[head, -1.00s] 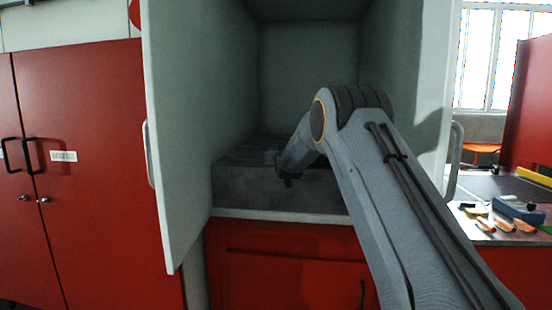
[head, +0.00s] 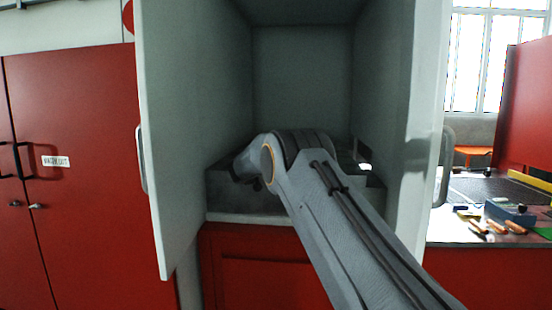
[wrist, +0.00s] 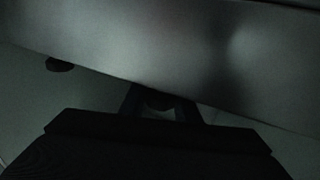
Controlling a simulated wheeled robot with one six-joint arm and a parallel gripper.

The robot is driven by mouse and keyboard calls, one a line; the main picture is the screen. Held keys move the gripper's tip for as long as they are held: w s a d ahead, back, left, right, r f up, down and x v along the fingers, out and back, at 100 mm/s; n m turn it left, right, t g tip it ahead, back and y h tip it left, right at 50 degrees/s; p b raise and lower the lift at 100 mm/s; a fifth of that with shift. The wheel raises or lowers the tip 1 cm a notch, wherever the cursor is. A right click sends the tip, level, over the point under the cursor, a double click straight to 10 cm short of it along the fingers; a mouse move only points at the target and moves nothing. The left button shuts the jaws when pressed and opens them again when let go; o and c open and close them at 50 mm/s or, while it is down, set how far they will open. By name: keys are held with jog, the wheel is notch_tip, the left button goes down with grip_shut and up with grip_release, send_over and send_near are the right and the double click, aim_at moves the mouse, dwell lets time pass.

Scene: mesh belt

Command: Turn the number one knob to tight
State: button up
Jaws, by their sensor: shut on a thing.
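A grey mesh-belt unit (head: 225,200) sits inside an open cabinet in the head view, partly hidden by my arm. In the wrist view its pale metal body (wrist: 120,45) slants across the top. My gripper (wrist: 160,103) has its two dark fingers on either side of a small dark round knob (wrist: 158,102), and is shut on it. A second dark knob (wrist: 60,64) shows apart, to the left. No number or tight mark is readable, so I cannot tell which knob is held. In the head view the fingertips are hard to make out behind my wrist.
The cabinet's open left door (head: 190,120) and right door (head: 415,120) stand close on both sides of my arm. A red cupboard (head: 85,190) is at far left. A bench (head: 480,190) with tools is at right.

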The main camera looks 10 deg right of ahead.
jog(key=shift+s+d+m+g+h+b, duration=0.15)
jog(key=shift+s+m+g+h+b, duration=0.05)
jog(key=shift+m+g+h+b, duration=0.75)
jog(key=o, duration=1)
jog(key=shift+o, duration=0.2)
jog(key=b+v, duration=0.1)
jog(key=v, duration=0.6)
jog(key=shift+s+a+b, duration=0.25)
jog(key=shift+a+b, duration=0.05)
jog(key=shift+r, duration=0.1)
